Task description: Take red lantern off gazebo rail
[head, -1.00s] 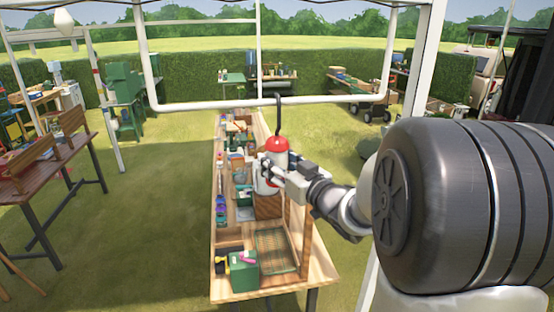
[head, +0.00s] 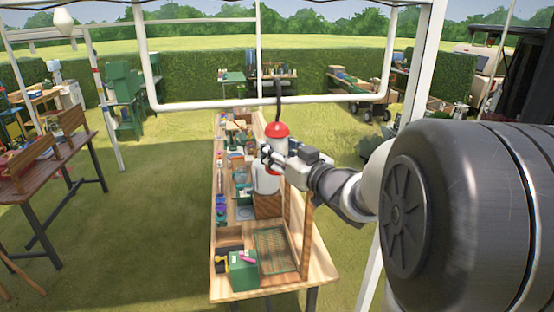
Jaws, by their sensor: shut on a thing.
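The red lantern (head: 277,130) hangs upright below a dark hook (head: 279,108) in the middle of the head view. Its red cap shows clearly; my gripper hides much of its body. The hook's top crosses and stands above the white gazebo rail (head: 200,106). I cannot tell whether the hook still touches the rail. My gripper (head: 268,157) comes in from the right and is shut on the lantern just below its red cap.
A white post (head: 413,75) rises close to my arm. Open grass lies left of the table.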

